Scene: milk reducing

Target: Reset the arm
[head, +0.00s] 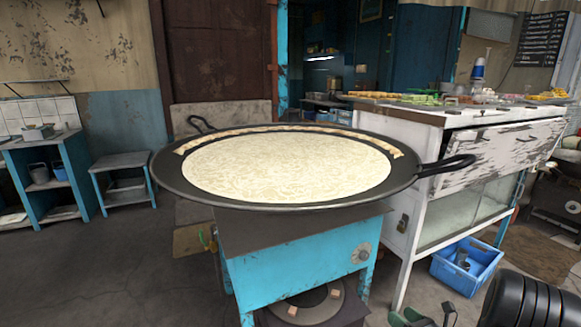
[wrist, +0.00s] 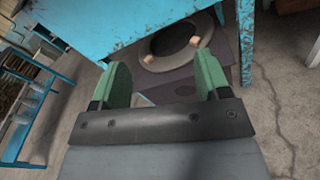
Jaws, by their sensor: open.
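My gripper (wrist: 164,72) shows in the wrist view with its two green fingers spread apart and nothing between them. It faces the lower part of the blue stove (wrist: 130,22) and the floor, apart from both. A wide black pan (head: 290,207) sits on top of the blue stove (head: 290,255) in the head view. Pale, patterned milk (head: 288,165) fills the pan's middle, with a browner strip along its far rim.
A white counter (head: 410,150) with food on top stands right of the pan. A blue crate (head: 466,266) lies beneath it. A burner ring (head: 303,303) sits low under the stove. A small blue stool (head: 122,162) stands at left. The floor at front left is clear.

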